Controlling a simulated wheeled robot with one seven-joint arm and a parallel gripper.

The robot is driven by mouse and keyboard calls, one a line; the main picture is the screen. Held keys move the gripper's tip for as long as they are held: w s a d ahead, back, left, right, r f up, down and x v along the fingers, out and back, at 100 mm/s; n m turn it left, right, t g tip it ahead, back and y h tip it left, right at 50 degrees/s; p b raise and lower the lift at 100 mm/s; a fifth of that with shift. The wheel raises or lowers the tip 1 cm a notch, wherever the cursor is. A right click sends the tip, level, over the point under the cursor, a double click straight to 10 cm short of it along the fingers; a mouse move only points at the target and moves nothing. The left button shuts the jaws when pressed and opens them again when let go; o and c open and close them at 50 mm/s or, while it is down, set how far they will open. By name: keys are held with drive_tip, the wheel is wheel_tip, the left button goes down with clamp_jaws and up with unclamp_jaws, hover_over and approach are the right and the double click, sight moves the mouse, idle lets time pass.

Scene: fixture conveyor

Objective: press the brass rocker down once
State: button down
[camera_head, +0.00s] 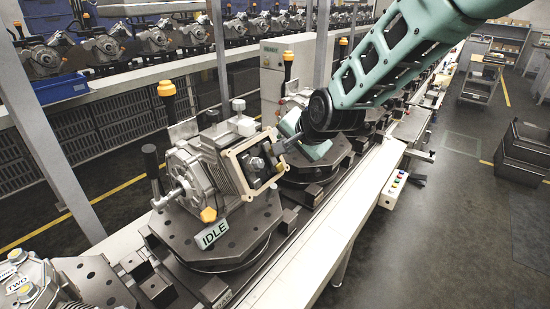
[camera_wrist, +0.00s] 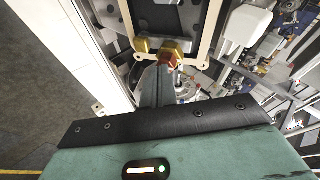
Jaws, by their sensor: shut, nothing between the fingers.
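In the wrist view a brass rocker (camera_wrist: 142,46) shows as yellow-brass pieces at the lower end of a cream rectangular frame's opening. The cream frame (camera_wrist: 207,32) also shows in the head view (camera_head: 237,176), on the side of a grey metal housing (camera_head: 190,160). My gripper (camera_wrist: 164,66) is shut and empty, its fingertips close to the rocker and a small orange-red part. I cannot tell whether they touch. In the head view my gripper (camera_head: 282,142) reaches in from the right towards the frame; the rocker is not clear there.
The housing stands on a dark round plate with an "IDLE" sign (camera_head: 212,234). Orange-capped posts (camera_head: 167,91) stand around it. A button box (camera_head: 393,188) is on the conveyor's right edge. The floor at the right is mostly open, with dark bins (camera_head: 522,150).

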drive_tip(key=shift+a+f, duration=0.15)
drive_tip(key=shift+f, duration=0.1)
drive_tip(key=d+r, duration=0.1)
drive_tip(key=s+d+r, duration=0.1)
drive_tip(key=r, duration=0.1)
drive_tip(key=s+d+r+p, duration=0.1)
drive_tip(key=shift+r, duration=0.35)
idle(0.3)
